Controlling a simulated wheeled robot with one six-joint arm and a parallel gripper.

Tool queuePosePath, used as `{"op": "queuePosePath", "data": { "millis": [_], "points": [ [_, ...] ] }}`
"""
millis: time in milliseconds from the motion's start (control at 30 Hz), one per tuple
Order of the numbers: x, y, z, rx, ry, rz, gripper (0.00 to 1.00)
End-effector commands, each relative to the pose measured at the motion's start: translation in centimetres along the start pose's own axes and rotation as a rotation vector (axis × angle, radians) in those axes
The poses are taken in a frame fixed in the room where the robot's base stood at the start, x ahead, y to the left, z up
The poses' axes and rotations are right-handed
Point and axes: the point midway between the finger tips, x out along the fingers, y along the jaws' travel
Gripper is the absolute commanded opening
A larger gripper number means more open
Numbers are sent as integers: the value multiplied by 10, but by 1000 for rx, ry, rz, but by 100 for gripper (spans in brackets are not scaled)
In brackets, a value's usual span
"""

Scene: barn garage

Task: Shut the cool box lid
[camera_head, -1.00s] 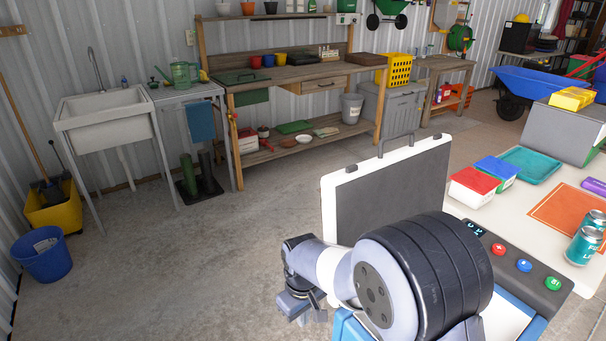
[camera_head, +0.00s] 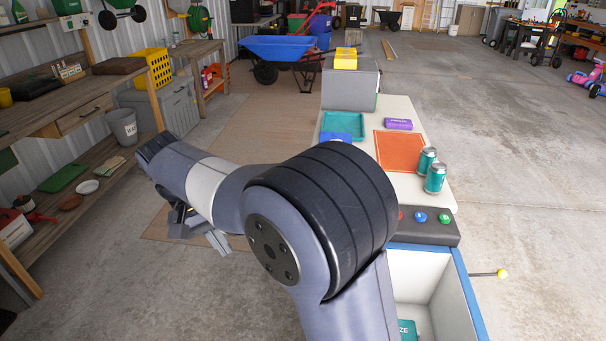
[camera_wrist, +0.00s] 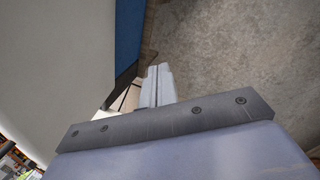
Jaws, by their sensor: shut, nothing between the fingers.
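The cool box (camera_head: 466,310) is at the lower right of the head view, with a blue rim and pale inner walls. Its inside shows from above, with a teal block (camera_head: 407,330) low in it. I cannot see the lid in the head view now; my arm covers the area left of the box. My gripper (camera_head: 218,241) is left of the box, partly behind my arm. In the wrist view its fingers (camera_wrist: 158,85) are shut and empty, beside a large pale surface with a blue band (camera_wrist: 129,40). I cannot tell which part that is.
A table (camera_head: 400,112) beyond the box holds an orange mat (camera_head: 399,150), a teal tray (camera_head: 343,127) and two cans (camera_head: 435,178). A panel (camera_head: 440,236) with coloured buttons adjoins the box. A yellow-knobbed rod (camera_head: 502,273) sticks out right.

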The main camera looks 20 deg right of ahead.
Motion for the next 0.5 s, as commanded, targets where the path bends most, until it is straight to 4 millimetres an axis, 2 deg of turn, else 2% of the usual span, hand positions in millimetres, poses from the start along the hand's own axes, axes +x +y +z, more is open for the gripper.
{"op": "queuePosePath", "data": {
  "millis": [33,200,333,500],
  "points": [
    [-37,25,6,73,-7,14,0],
    [-102,81,25,300,-46,69,0],
    [-133,108,37,421,-67,100,0],
    [-147,123,45,494,-78,119,0]
  ]
}}
